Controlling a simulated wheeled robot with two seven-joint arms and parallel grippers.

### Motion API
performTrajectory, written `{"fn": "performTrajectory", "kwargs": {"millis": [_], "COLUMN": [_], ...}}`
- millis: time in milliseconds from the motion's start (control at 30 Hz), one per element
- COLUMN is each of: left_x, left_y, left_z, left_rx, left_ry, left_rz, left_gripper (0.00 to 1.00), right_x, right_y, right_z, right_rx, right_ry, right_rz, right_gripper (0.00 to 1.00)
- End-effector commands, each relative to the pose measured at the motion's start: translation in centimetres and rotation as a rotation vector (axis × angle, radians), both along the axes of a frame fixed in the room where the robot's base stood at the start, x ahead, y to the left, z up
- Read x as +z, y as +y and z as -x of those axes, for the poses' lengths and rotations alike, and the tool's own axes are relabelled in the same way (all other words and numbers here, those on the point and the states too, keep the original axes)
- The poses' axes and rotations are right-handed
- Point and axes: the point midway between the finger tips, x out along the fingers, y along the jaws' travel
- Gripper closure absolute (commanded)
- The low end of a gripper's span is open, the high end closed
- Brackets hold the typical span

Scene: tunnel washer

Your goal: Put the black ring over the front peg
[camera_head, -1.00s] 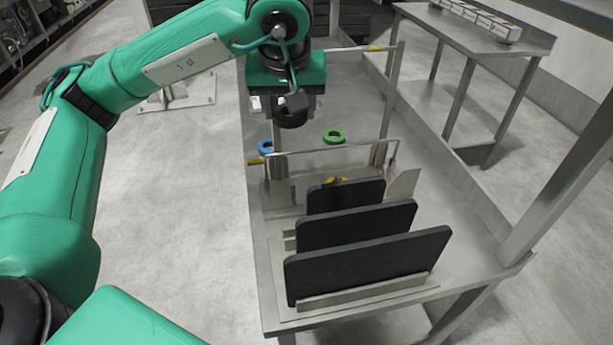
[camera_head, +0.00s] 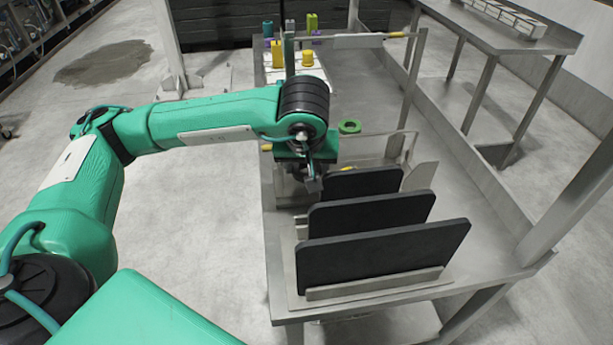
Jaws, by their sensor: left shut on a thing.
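My left gripper (camera_head: 306,172) is at the end of the green arm, low over the near half of the metal table, just behind the black upright plates. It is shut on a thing. The black ring cannot be clearly made out now; the gripper's dark parts and wrist cover that spot. A yellow tip (camera_head: 266,147) shows just left of the gripper, perhaps a peg's end. The front peg cannot be told apart with certainty, as the arm hides that area. My right gripper is not in view.
Several black plates (camera_head: 380,262) stand upright in a rack at the table's near end. A green ring (camera_head: 349,127) lies behind the gripper. Yellow containers (camera_head: 307,58) stand at the far end. A post (camera_head: 412,85) rises on the right side.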

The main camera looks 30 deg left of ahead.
Motion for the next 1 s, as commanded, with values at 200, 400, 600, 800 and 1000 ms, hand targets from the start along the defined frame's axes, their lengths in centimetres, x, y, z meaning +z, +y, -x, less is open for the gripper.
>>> {"fn": "performTrajectory", "kwargs": {"millis": [200,400,600,800,1000], "left_x": [-3.3,-3.3,-3.5,-3.5,-3.5], "left_y": [0.1,0.0,0.0,0.0,0.0], "left_z": [0.1,0.0,0.0,0.0,0.0], "left_rx": [0.001,0.000,0.000,0.000,0.000], "left_ry": [0.003,0.000,0.000,0.000,0.000], "left_rz": [-0.002,-0.001,-0.001,-0.001,-0.001], "left_gripper": [0.71,0.71,0.71,0.26,0.24], "right_x": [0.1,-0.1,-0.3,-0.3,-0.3], "right_y": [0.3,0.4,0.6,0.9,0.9], "right_z": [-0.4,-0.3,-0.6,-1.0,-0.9], "right_rx": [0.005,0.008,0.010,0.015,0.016], "right_ry": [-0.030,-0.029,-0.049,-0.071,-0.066], "right_rz": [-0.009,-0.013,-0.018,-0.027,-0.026], "right_gripper": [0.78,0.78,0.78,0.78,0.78]}}
